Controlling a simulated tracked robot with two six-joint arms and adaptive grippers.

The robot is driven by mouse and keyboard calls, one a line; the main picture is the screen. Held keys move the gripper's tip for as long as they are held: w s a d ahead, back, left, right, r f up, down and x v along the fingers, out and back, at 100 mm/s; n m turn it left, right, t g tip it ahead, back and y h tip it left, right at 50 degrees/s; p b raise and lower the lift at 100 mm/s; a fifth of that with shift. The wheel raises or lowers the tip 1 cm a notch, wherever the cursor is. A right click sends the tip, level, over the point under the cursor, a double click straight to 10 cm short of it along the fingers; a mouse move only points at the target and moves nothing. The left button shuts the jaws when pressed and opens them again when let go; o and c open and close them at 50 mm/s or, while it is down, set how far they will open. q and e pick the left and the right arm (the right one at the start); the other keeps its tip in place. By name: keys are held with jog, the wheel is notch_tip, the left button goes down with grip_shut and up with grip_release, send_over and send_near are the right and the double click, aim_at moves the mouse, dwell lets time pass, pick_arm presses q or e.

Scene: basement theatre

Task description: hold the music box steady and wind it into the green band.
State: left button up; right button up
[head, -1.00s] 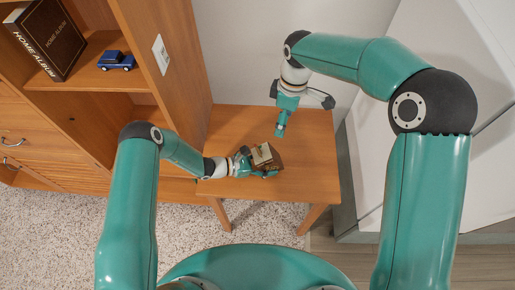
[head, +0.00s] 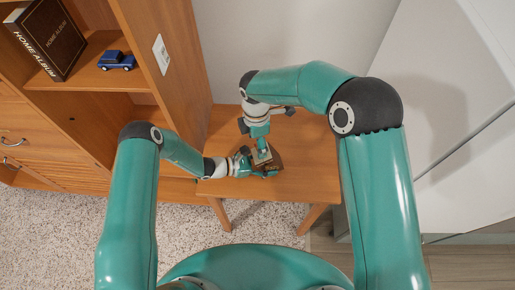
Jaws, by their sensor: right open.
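The music box (head: 263,157), a small brown box with a pale top, is on the wooden table (head: 300,160). My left gripper (head: 256,164) comes in from the left with its fingers around the box and appears shut on it. My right gripper (head: 262,145) is open and points down from behind, with its fingertips at the box's top. I cannot tell whether they touch it. The winding key and the green band are too small or hidden to make out.
A wooden shelf unit (head: 175,50) stands to the left, with a dark home album (head: 45,38) and a blue toy car (head: 116,60) on it. A white wall is behind the table, and a pale cabinet (head: 450,90) is at the right. The table's right part is clear.

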aim_at(268, 159)
jog(key=shift+s+f, duration=0.1)
jog(key=shift+f, duration=2.05)
jog(key=c, duration=1.2)
jog(key=shift+o, duration=0.2)
